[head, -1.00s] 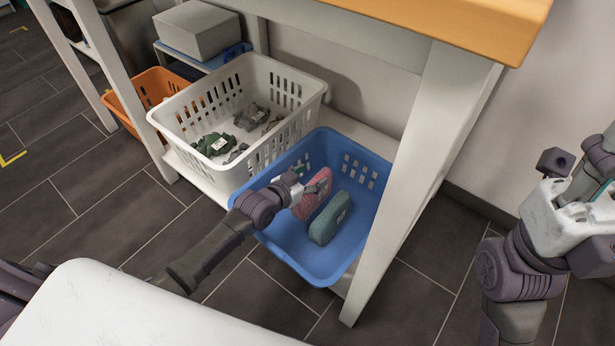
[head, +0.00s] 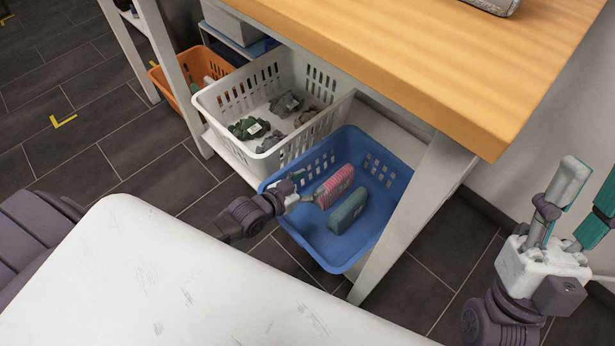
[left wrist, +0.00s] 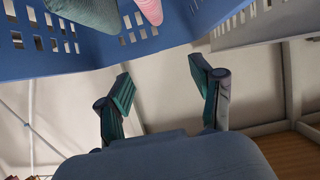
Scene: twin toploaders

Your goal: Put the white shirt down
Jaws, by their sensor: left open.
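I cannot make out a white shirt in either view. My left gripper (head: 297,189) is at the left rim of the blue basket (head: 372,238). In the left wrist view its two teal-padded fingers (left wrist: 160,88) are spread, with nothing between them. A pink folded cloth (head: 335,187) and a green folded cloth (head: 347,211) stand on edge in the blue basket, to the right of the gripper. My right gripper (head: 582,205) is at the right edge of the head view, its fingers apart and empty.
A white basket (head: 232,105) with several crumpled grey and dark green clothes stands behind the blue one on a low shelf. An orange basket (head: 170,82) is further left. A wooden tabletop (head: 420,65) overhangs them, with a white leg (head: 420,210) beside the blue basket.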

